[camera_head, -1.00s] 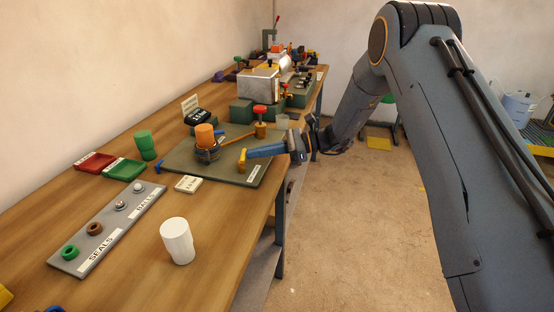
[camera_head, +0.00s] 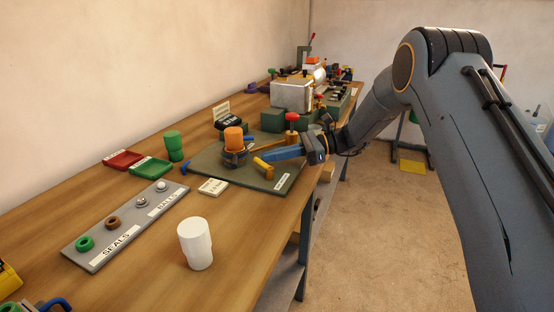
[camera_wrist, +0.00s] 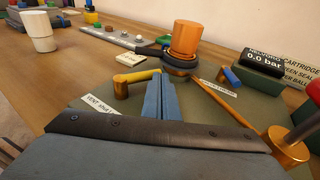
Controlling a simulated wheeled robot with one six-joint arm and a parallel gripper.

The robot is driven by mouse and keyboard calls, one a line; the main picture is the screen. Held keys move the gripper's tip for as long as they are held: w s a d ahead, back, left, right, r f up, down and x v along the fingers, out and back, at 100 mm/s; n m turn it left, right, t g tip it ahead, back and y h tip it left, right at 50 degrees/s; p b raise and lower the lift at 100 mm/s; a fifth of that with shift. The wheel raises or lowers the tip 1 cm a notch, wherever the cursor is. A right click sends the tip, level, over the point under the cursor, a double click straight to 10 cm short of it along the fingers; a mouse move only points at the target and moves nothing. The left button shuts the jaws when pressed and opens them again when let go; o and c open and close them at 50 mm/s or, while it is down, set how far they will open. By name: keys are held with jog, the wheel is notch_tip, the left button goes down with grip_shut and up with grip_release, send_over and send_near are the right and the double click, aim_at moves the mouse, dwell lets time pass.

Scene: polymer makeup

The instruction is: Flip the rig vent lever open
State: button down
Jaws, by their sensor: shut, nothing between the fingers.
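The vent lever is a short yellow bar on a post (camera_head: 264,167) at the near right part of the green rig plate (camera_head: 205,161). In the wrist view the yellow lever (camera_wrist: 138,77) points right from its post, behind a partly hidden label starting "VENT" (camera_wrist: 98,104). My gripper (camera_head: 266,155) is shut and empty, its blue fingers low over the plate. In the wrist view the shut fingertips (camera_wrist: 158,82) are right beside the lever's free end; I cannot tell whether they touch. An orange cylinder (camera_head: 233,137) stands upright in a dark holder on the rig.
An orange rod (camera_wrist: 216,97) and a red-knobbed brass valve (camera_head: 292,118) stand close to my gripper. A blue handle (camera_wrist: 232,76) and a gauge reading 0.0 bar (camera_wrist: 263,61) lie beyond. A white cup (camera_head: 195,245) and a tray of seals and balls (camera_head: 125,228) are nearer the camera.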

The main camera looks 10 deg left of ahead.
aim_at(295, 136)
jog(key=shift+s+a, duration=0.1)
jog(key=shift+a, duration=0.45)
dwell(0.4)
jog(key=shift+w+d+b, duration=0.25)
jog(key=shift+w+b, duration=0.15)
jog(key=shift+w, duration=0.1)
jog(key=w+d+b, duration=0.1)
jog(key=w+d, duration=0.1)
jog(key=w, duration=0.1)
jog(key=w+d+r+b, duration=0.1)
jog(key=w, duration=0.2)
jog(key=w+d+r+b, duration=0.1)
jog(key=w+d, duration=0.1)
jog(key=w, duration=0.1)
jog(key=shift+w+d+r, duration=0.1)
jog(key=shift+w+d, duration=0.15)
jog(key=shift+d, duration=0.1)
jog(key=shift+w+d+r+b, duration=0.3)
jog(key=shift+w+d, duration=0.15)
jog(key=shift+w, duration=0.2)
jog(key=shift+s, duration=0.1)
